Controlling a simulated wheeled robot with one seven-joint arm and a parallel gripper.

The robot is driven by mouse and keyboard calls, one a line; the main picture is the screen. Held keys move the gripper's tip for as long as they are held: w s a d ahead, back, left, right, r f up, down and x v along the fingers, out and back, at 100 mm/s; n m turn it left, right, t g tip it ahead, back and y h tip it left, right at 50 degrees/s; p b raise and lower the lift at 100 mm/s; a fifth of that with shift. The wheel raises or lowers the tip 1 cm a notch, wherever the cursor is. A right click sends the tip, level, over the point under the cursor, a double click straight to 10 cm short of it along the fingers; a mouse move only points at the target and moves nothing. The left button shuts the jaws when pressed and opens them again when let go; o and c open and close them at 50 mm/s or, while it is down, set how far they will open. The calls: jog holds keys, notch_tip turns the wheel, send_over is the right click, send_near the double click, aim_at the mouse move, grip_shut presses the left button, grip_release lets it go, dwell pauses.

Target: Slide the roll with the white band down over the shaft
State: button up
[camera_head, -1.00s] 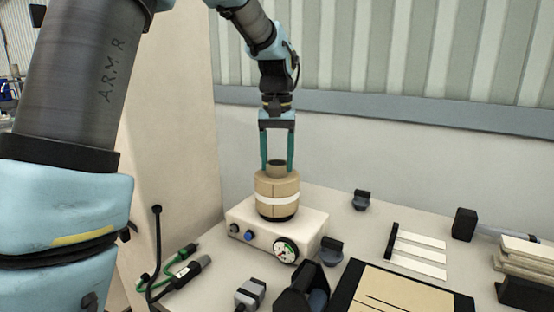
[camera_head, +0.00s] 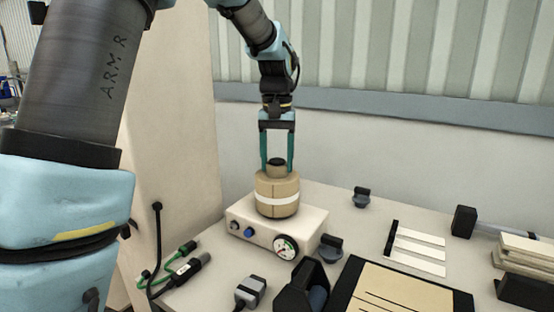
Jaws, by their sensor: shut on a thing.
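The tan roll with the white band (camera_head: 277,199) stands upright at the middle of the head view, on top of a cream box unit (camera_head: 310,226) with a dial gauge and knobs on its front. The dark top of the shaft (camera_head: 276,162) shows in the roll's upper opening, so the roll is around the shaft. The roll's underside and the lower shaft are hidden.
Green and black cables (camera_head: 183,270) lie left of the unit, beside a tall beige panel (camera_head: 170,120). A black holder (camera_head: 302,290), a small dark cup (camera_head: 331,247) and a tan board (camera_head: 400,295) are in front and right. Stacked blocks (camera_head: 527,255) stand far right.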

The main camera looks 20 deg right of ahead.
jog(key=o, duration=1.5)
jog(key=shift+c, duration=0.2)
jog(key=shift+r, duration=0.1)
notch_tip(320, 180, up, 11)
jog(key=b, duration=0.2)
jog(key=w+a+f+n, duration=0.1)
jog(key=a+f+n, duration=0.1)
jog(key=a+f, duration=1.15)
jog(key=s+a+f+n, duration=0.1)
jog(key=s+a+f, duration=0.2)
jog(key=a, duration=0.2)
jog(key=s+a+f+t, duration=0.1)
jog(key=s+a+f, duration=0.2)
jog(key=a, duration=0.2)
jog(key=s+a+f+n, duration=0.1)
jog(key=s+a+f, duration=0.2)
jog(key=a, duration=0.3)
jog(key=shift+s+f+n+t, duration=0.15)
jog(key=shift+f+n+t, duration=0.05)
jog(key=shift+n+t, duration=0.1)
